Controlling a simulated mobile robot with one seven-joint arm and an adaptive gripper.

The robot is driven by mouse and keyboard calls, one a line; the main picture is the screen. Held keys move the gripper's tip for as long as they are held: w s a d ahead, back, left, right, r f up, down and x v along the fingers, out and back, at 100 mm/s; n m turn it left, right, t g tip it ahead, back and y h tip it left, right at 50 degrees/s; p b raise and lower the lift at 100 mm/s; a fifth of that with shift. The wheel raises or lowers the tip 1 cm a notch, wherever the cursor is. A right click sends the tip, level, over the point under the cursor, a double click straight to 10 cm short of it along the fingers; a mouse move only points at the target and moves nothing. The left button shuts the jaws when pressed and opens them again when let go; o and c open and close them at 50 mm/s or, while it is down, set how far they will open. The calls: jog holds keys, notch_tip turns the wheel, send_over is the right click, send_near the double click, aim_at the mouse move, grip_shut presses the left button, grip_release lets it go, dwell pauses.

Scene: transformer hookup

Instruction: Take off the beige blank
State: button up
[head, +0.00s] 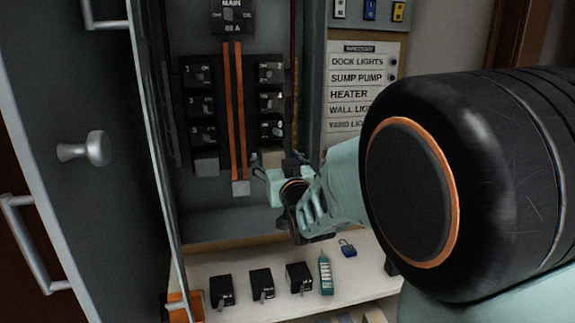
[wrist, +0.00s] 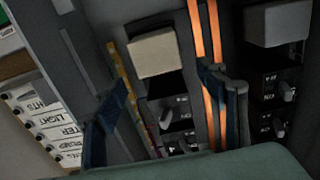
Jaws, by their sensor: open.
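The beige blank (wrist: 155,56) is a pale block in the breaker column nearest the directory, in the wrist view. In the head view it sits low in the right column, mostly hidden behind my gripper (head: 274,163). My gripper is open, and its two dark fingers show in the wrist view (wrist: 167,85), one on each side of that column. The blank appears just beyond the fingertips, between their lines. I cannot tell whether either finger touches it. A grey blank (head: 206,163) sits at the bottom of the left column and also shows in the wrist view (wrist: 277,25).
Orange bus bars (head: 236,110) run between the breaker columns. The open panel door (head: 75,110) stands at left. The directory (head: 358,95) is at right.

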aim_at(274, 154)
jog(key=shift+x, duration=2.45)
jog(key=shift+c, duration=0.2)
jog(key=c, duration=1.4)
jog(key=shift+s, duration=0.1)
jog(key=shift+s+d+b, duration=0.25)
jog(key=shift+s+b, duration=0.05)
jog(key=shift+s, duration=0.3)
jog(key=shift+b+v, duration=0.65)
jog(key=shift+v, duration=0.45)
jog(key=shift+b+v, duration=0.8)
jog(key=shift+v, duration=1.65)
